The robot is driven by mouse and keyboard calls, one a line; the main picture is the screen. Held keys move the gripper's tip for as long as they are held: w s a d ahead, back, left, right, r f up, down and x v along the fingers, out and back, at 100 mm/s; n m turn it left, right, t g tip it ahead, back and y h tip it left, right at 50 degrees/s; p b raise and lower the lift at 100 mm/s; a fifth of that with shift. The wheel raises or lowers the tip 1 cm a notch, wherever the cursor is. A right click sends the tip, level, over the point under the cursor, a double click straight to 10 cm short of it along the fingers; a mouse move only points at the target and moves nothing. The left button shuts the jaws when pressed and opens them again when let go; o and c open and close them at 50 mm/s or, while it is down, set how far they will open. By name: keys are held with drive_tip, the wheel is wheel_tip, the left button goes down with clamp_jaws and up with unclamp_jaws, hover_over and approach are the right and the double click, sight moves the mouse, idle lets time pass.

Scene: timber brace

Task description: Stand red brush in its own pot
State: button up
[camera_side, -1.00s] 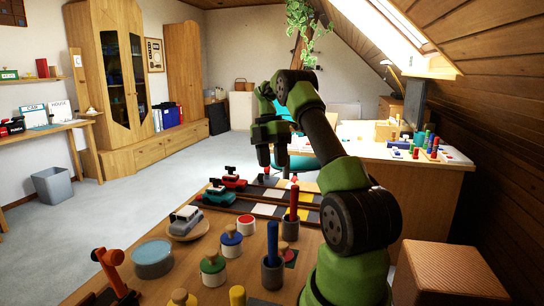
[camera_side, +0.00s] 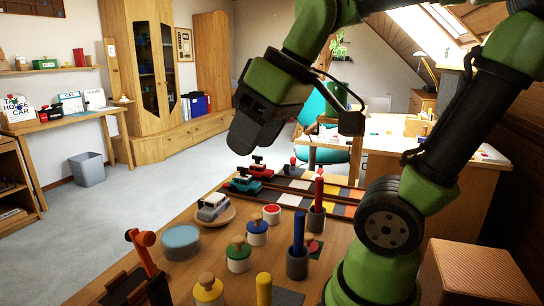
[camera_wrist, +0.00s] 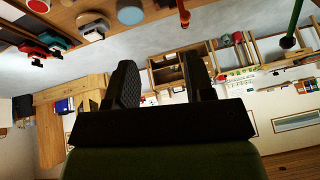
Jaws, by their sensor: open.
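The red brush (camera_side: 319,191) stands upright, seemingly in a dark grey pot (camera_side: 316,219), on the wooden table in the side view. I cannot make out its lower end inside the pot. My gripper (camera_side: 241,146) is raised in the air, up and left of the red brush and well apart from it. In the wrist view my gripper (camera_wrist: 162,85) shows two dark fingers spread apart with nothing between them. I cannot surely pick out the red brush in the wrist view.
A blue brush (camera_side: 298,234) stands in a dark pot (camera_side: 297,264) nearer the camera.

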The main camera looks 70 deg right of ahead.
drive_tip(key=s+a+m, duration=0.1)
drive_tip(key=s+a+f+m+t, duration=0.1)
drive_tip(key=s+a+f+m+y, duration=0.1)
drive_tip(key=shift+s, duration=0.3)
